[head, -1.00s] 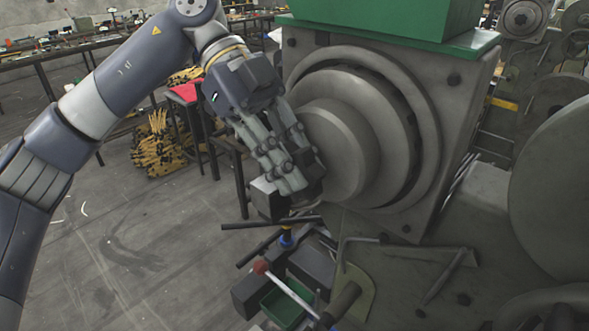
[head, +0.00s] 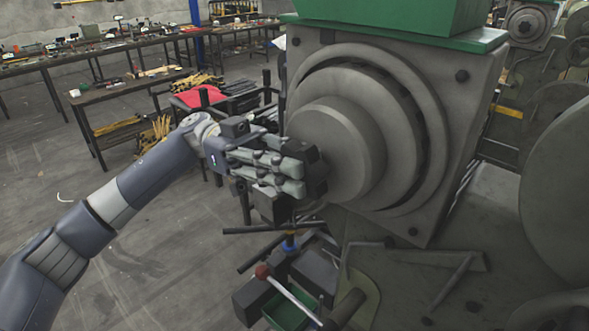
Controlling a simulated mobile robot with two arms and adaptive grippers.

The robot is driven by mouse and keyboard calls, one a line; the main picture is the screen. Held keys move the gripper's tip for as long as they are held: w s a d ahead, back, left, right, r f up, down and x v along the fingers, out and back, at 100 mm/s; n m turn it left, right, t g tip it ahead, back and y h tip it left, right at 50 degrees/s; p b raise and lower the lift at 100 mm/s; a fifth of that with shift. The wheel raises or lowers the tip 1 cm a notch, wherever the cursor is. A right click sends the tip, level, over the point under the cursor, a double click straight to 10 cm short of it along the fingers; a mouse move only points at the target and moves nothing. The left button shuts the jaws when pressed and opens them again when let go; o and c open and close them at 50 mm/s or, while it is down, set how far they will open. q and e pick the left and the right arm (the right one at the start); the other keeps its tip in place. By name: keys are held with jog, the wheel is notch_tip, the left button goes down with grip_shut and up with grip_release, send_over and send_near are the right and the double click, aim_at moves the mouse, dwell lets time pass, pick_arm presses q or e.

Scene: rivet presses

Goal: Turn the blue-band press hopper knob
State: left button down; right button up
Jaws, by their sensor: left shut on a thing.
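My left gripper (head: 290,188) reaches in from the left and is shut, with its fingertips in front of the left side of the large grey stepped round housing (head: 335,140). What it grips is hidden between the dark finger pads; it is at the place of the hopper knob, which I cannot make out separately. The green hopper part (head: 390,15) sits on top of the press body (head: 465,105). My right gripper is not in view.
Dark bars and blocks, a green tray (head: 288,312) and a red-ball lever (head: 263,271) lie just below the gripper. A large grey wheel (head: 562,190) stands at the right. Benches (head: 110,95) with tools stand behind. The floor at left is open.

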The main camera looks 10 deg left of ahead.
pick_arm(q)
jog(key=shift+f+g+h+b, duration=0.15)
jog(key=shift+g+h+b, duration=0.3)
jog(key=shift+g+h, duration=0.4)
jog(key=shift+h, duration=0.25)
jog(key=c, duration=1.8)
grip_release()
jog(key=shift+o, duration=0.2)
jog(key=v, duration=1.2)
